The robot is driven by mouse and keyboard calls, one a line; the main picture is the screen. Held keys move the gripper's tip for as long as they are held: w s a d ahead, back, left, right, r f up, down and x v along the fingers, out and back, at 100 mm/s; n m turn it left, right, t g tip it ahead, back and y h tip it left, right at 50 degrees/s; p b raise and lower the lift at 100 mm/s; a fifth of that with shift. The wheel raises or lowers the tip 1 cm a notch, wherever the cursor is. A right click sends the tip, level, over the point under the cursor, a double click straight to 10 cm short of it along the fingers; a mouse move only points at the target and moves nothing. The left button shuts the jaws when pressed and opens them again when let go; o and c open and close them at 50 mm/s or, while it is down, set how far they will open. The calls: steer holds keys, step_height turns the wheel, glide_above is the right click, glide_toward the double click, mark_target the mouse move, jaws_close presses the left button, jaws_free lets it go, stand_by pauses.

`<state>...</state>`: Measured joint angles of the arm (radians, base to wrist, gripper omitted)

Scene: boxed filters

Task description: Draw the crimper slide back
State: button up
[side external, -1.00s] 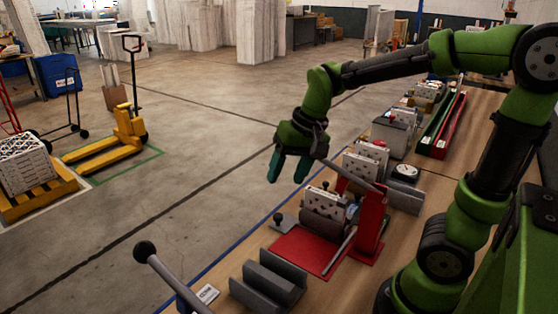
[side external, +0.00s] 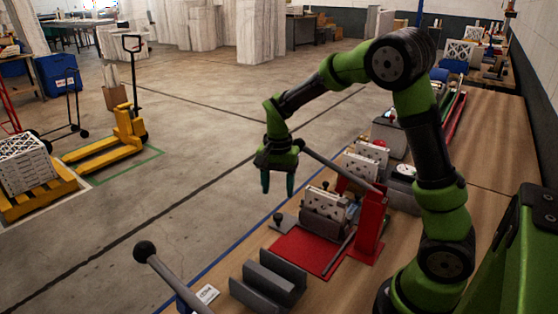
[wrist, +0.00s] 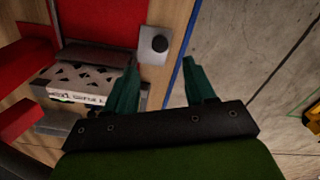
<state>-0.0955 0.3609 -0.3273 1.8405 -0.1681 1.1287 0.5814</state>
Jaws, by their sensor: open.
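The crimper has a red base plate (side external: 308,250) and a red upright (side external: 370,228) on the bench. A grey block on it holds a white perforated filter (side external: 326,203). A small grey tab with a black knob (side external: 279,218) sticks out at the bench's edge side and looks like the slide's pull. It also shows in the wrist view (wrist: 153,44), ahead of my fingers and a little left of their middle. My gripper (side external: 278,187) is open and empty, fingers pointing down, above the knob and apart from it. It also shows in the wrist view (wrist: 161,72).
A grey lever (side external: 340,165) slopes up from the red upright, close to my wrist. A grey slotted block (side external: 268,280) and a ball-ended lever (side external: 145,250) stand in front. More filters and a grey machine (side external: 390,135) lie behind. The floor left of the bench is open.

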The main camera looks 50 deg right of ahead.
mark_target(278, 215)
step_height(278, 215, down, 8)
steer(key=shift+f, duration=0.25)
jaws_close()
stand_by(0.4)
